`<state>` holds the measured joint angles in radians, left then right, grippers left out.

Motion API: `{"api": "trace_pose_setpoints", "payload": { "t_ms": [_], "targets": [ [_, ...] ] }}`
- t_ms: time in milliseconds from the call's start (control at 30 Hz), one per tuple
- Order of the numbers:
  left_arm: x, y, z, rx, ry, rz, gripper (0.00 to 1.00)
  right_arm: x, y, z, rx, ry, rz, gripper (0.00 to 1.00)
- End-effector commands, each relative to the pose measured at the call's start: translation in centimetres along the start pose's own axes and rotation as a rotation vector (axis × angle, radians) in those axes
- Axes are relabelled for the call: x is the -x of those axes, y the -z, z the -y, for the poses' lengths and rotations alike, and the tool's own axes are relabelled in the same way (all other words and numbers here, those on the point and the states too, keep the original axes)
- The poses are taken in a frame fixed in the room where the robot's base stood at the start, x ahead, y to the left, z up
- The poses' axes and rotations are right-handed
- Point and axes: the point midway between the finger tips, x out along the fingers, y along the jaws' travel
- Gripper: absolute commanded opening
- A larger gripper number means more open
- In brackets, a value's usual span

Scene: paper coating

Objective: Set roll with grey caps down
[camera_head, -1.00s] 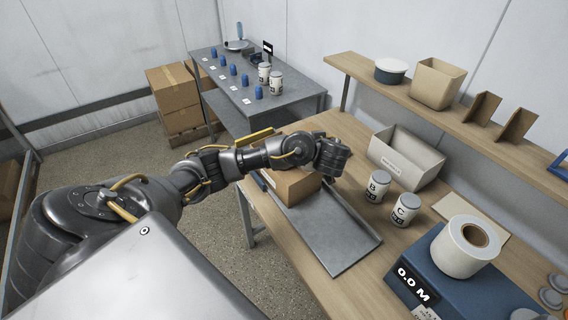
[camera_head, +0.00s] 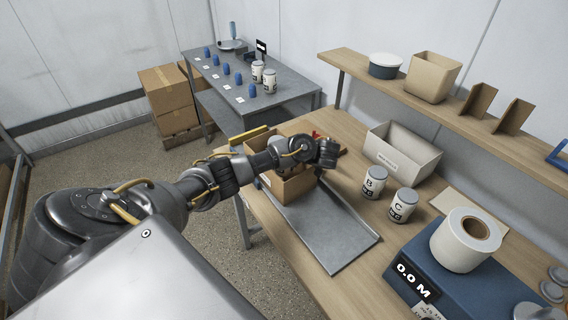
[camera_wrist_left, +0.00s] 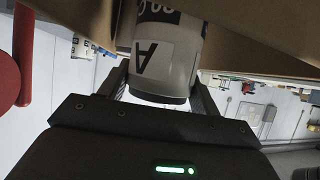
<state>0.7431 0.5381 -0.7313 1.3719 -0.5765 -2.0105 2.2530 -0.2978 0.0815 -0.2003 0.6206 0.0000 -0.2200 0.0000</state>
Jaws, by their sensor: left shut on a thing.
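In the left wrist view a white roll (camera_wrist_left: 168,62) with a black band and a letter A sits between the fingers of my left gripper (camera_wrist_left: 162,84). The gripper is shut on it, and the roll's dark end faces the palm. In the head view my left gripper (camera_head: 327,152) is at the end of the arm, above and beside the open cardboard box (camera_head: 293,190); the roll is hidden there. Brown cardboard-coloured surfaces fill the top of the wrist view, close to the roll. My right gripper is not in view.
White rolls B (camera_head: 375,184) and C (camera_head: 402,206) with grey caps stand upright by a label bin (camera_head: 402,158). A metal tray (camera_head: 335,240) lies before the box. A blue machine (camera_head: 425,270) bears a large white roll (camera_head: 460,255). A back table (camera_head: 225,75) holds two white rolls and blue objects.

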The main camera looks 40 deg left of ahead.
Motion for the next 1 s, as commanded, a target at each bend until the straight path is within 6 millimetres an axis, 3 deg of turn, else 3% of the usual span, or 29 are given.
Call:
{"api": "trace_pose_setpoints", "payload": {
  "t_ms": [167,300,500,900,933,1000],
  "targets": [
    [-0.2,-0.4,0.0,0.002,0.0,0.0,0.36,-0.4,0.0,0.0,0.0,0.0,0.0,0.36],
    [-1.2,-2.3,0.0,-0.001,-0.001,0.002,0.36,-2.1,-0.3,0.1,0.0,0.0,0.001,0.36],
    [-2.0,-3.6,-0.1,0.0,-0.001,0.0,0.36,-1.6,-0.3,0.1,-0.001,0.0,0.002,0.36],
    [-2.2,-4.1,-0.1,0.002,-0.001,0.0,0.36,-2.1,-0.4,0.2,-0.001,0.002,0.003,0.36],
    [-2.1,-3.9,-0.1,0.002,-0.001,0.0,0.67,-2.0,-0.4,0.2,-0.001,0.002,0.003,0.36],
    [-2.1,-3.9,0.0,0.001,-0.001,0.0,0.76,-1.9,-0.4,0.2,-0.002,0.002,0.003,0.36]
  ]
}}
